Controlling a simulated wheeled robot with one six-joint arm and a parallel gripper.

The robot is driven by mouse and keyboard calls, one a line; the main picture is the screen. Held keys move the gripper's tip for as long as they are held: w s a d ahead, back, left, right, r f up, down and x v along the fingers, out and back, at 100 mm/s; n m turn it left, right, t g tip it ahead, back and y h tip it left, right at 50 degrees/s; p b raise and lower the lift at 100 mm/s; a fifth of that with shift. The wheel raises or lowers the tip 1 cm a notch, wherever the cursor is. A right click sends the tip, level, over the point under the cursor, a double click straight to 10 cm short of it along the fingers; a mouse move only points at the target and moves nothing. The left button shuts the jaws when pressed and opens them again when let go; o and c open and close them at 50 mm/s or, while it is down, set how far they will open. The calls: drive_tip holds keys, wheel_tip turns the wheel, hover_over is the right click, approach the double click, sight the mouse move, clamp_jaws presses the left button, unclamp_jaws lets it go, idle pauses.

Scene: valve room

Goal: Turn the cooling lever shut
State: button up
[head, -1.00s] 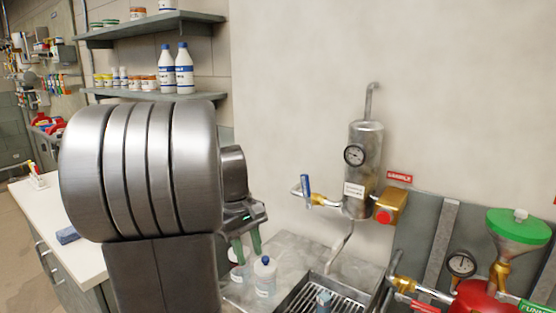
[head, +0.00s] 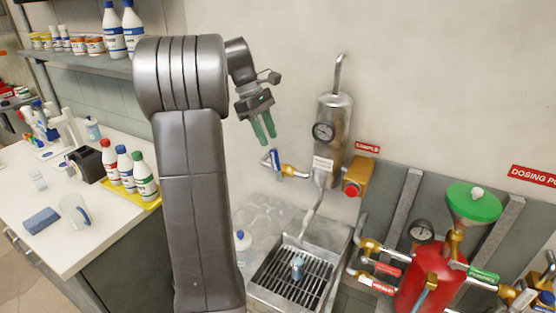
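The cooling lever (head: 276,160) is a blue handle on a brass and steel pipe fitting, left of the metal sample cylinder (head: 333,135). The handle stands roughly upright, leaning slightly. My gripper (head: 264,138) has two green fingers pointing down, with a gap between them and nothing held. The fingertips appear just above and left of the handle in the picture, apart from it; the depth between them is hard to judge.
A yellow box with a red button (head: 354,178) is right of the cylinder. A sink with a grate (head: 290,279) lies below, holding a small bottle (head: 297,267). A red tank (head: 425,280) with a green funnel (head: 473,203) stands right. A white counter (head: 60,205) is left.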

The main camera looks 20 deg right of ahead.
sight(280, 168)
drive_tip(key=x, duration=0.8)
drive_tip(key=shift+s+d+f, duration=0.1)
drive_tip(key=shift+f, duration=0.25)
clamp_jaws()
